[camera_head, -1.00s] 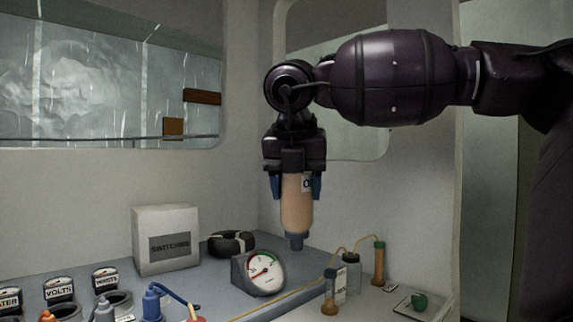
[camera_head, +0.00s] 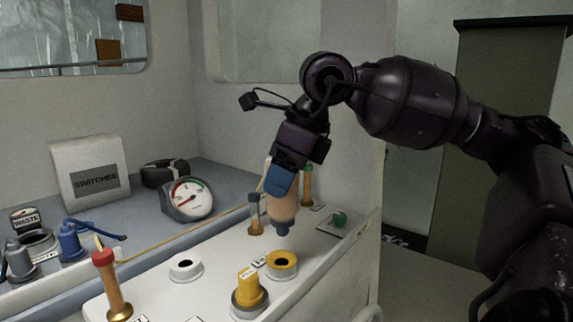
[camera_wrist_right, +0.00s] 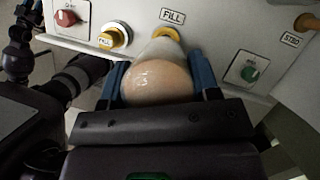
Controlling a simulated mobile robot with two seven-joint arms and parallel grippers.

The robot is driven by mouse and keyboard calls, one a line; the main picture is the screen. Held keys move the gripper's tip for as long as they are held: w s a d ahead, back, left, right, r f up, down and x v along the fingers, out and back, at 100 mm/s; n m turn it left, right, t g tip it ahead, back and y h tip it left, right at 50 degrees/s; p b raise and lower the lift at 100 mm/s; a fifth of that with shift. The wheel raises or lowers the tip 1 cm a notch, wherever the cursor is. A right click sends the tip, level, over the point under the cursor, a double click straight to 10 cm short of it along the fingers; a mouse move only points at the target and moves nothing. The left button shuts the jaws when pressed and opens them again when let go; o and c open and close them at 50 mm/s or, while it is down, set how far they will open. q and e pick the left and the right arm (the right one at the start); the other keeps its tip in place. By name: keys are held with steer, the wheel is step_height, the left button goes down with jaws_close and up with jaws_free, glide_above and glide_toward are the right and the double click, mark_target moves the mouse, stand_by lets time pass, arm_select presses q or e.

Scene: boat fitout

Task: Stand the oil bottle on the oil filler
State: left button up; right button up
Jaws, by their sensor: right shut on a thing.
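My right gripper (camera_head: 282,186) is shut on the oil bottle (camera_head: 281,208), a tan bottle held neck down. The bottle is nearly upright, its dark neck just above a yellow ring with a dark opening (camera_head: 281,263), which looks like the oil filler. A gap shows between neck and ring in the head view. In the right wrist view the bottle (camera_wrist_right: 160,82) sits between the blue fingers, and the yellow ring (camera_wrist_right: 166,32) is partly hidden behind it, beside a FILL label. My left gripper is not in view.
Close to the ring are a yellow cap (camera_head: 248,289), a white collar (camera_head: 185,267) and a red-topped post (camera_head: 110,284). Behind the bottle stand small tubes (camera_head: 256,214) and a green knob (camera_head: 339,218). A gauge (camera_head: 187,199) and a SWITCHES box (camera_head: 91,172) stand further left.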

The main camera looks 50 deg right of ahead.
mark_target(281, 203)
steer(key=shift+w+a+n+y, duration=0.15)
steer(key=shift+n+y, duration=0.15)
steer(key=shift+n, duration=0.6)
steer(key=shift+f+g, duration=0.1)
steer(key=shift+g, duration=0.2)
steer(key=shift+f, duration=1.35)
steer(key=shift+f+b, duration=0.3)
steer(key=shift+f, duration=1.45)
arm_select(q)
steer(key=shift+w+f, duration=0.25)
arm_select(e)
steer(key=shift+f, duration=0.3)
steer(key=shift+f, duration=0.1)
